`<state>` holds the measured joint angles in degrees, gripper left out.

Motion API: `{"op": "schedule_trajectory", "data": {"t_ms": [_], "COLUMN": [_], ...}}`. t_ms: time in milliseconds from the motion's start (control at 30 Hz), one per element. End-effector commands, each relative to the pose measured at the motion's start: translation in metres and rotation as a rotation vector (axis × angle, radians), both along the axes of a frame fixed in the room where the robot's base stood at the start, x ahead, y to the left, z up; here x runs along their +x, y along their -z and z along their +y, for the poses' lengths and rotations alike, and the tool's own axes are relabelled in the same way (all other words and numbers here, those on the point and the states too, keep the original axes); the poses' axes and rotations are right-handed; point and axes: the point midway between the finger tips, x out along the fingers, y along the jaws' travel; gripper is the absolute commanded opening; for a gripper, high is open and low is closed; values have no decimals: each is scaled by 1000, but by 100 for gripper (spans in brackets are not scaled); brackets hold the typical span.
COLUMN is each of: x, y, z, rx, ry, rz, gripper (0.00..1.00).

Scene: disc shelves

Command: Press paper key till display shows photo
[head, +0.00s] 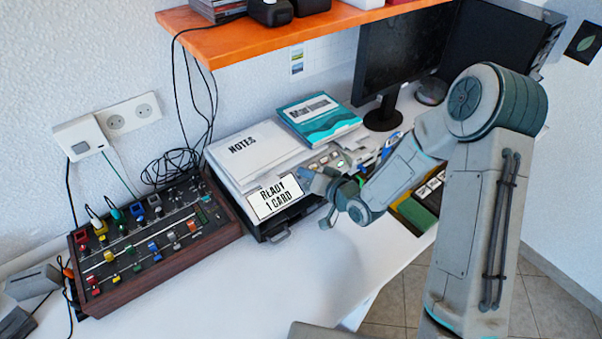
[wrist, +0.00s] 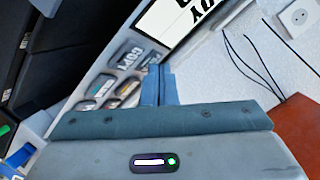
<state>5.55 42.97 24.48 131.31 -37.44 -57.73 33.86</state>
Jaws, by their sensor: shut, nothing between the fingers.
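The printer's display (head: 274,197) reads "READY 1 CARD" in the head view. Part of it shows at the top of the wrist view (wrist: 190,22), its text cut off. A row of keys (head: 330,160) lies on the printer panel beside the display. In the wrist view one key reads "COPY" (wrist: 128,56), and several more keys (wrist: 104,86) sit below and left of it. I cannot read which one is the paper key. My gripper (head: 304,173) is shut and empty at the panel, between display and keys. Its fingertips (wrist: 158,72) show beside the keys; contact is unclear.
A mixer board (head: 150,245) with sliders stands left of the printer. A NOTES pad (head: 258,150) and a teal book (head: 318,118) lie behind the panel. An orange shelf (head: 290,32) hangs above. The white desk front (head: 240,290) is clear.

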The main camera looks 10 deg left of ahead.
Motion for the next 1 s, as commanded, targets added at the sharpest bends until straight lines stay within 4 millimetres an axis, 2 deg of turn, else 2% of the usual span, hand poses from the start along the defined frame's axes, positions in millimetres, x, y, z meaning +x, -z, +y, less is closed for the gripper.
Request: {"op": "schedule_trajectory", "data": {"t_ms": [267,600,1000], "x": [0,-5,-6], "y": [-1,-15,-17], "z": [0,-6,-7], "rx": [0,0,0], "ry": [-1,-1,0], "rz": [1,1,0], "gripper": [0,0,0]}}
